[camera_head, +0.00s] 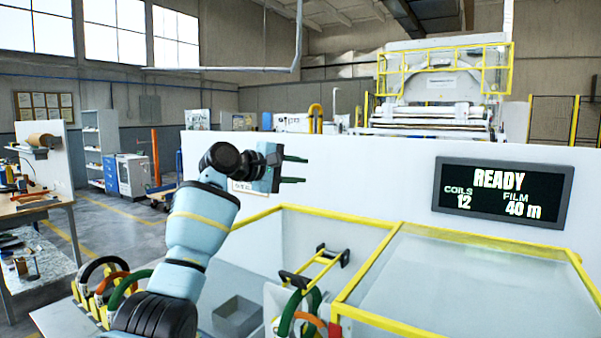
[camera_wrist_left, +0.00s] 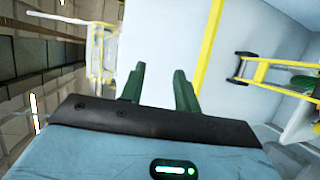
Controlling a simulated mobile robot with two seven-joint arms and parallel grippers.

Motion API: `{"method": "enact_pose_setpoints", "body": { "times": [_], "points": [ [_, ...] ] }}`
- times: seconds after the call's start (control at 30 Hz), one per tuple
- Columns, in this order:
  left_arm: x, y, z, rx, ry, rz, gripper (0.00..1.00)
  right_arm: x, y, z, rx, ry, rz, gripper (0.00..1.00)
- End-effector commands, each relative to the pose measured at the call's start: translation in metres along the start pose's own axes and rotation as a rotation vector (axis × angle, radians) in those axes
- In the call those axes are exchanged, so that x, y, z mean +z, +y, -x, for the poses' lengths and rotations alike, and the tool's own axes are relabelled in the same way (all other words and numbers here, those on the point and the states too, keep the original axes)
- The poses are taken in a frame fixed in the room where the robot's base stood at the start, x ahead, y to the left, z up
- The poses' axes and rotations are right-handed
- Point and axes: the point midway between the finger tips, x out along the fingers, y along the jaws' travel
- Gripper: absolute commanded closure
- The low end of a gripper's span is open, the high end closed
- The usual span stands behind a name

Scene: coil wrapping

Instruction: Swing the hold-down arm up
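The hold-down arm (camera_head: 322,268) is a yellow ladder-like frame with black ends, inside the yellow-edged machine enclosure at lower centre. It slopes over a group of green and orange coils (camera_head: 312,310). In the left wrist view the hold-down arm (camera_wrist_left: 278,64) is at the right, apart from the fingers. My left gripper (camera_head: 305,170) is raised above and left of the arm in the head view, in front of the white panel. Its two green fingers are apart with nothing between them, as the left wrist view also shows (camera_wrist_left: 160,70). My right gripper is not seen.
Yellow rails (camera_head: 362,270) and a clear cover (camera_head: 480,280) bound the enclosure on the right. A display (camera_head: 503,192) reads READY, COILS 12, FILM 40 m. A grey bin (camera_head: 238,317) and a rack of coils (camera_head: 105,290) stand at lower left.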

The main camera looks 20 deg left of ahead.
Motion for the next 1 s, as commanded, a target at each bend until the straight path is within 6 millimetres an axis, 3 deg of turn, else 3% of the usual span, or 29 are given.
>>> {"method": "enact_pose_setpoints", "body": {
  "times": [0.4,1.0],
  "points": [
    [0.000,0.006,0.021,-0.001,0.000,0.001,0.68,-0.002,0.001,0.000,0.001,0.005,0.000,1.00],
    [0.000,0.006,0.022,-0.002,-0.001,0.001,0.68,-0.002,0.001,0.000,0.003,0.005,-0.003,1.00]
  ]
}}
